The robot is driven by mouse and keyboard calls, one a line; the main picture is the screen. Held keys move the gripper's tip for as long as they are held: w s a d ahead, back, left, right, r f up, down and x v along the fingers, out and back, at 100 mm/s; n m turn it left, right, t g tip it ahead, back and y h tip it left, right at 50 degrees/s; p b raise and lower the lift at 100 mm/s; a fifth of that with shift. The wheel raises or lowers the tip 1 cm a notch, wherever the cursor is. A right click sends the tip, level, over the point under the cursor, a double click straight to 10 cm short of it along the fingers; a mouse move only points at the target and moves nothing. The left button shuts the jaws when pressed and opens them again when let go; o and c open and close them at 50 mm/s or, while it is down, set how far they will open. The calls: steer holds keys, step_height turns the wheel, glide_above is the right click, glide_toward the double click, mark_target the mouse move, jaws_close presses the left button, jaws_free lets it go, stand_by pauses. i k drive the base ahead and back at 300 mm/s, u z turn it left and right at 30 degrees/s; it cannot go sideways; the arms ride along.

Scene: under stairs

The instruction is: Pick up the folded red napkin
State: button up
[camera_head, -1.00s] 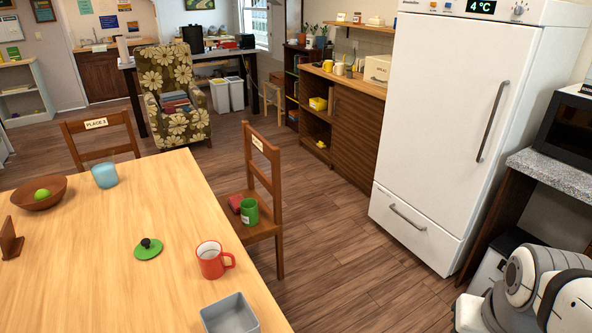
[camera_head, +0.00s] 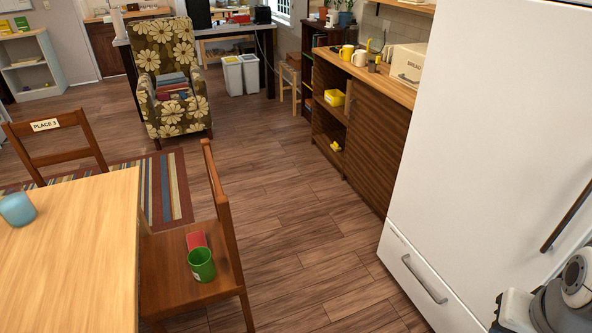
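A small flat red item (camera_head: 196,240), which may be the folded red napkin, lies on the seat of a wooden chair (camera_head: 170,268). It is behind a green mug (camera_head: 201,264) that hides part of it. A stack of folded-looking items (camera_head: 172,86), grey-blue and red, lies on the flowered armchair (camera_head: 160,50) further back; I cannot tell what they are. Part of my arm shows at the lower right, but my gripper is not in view.
A white fridge (camera_head: 480,130) stands at the right, beside a wooden cabinet (camera_head: 375,145). A striped rug (camera_head: 165,190) lies beyond the table. Wood floor between chair and cabinet is clear.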

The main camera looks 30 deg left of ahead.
mark_target(194, 239)
steer(key=u, duration=0.05)
steer(key=i, duration=0.45)
steer(key=u, duration=2.3)
steer(key=i, duration=1.5)
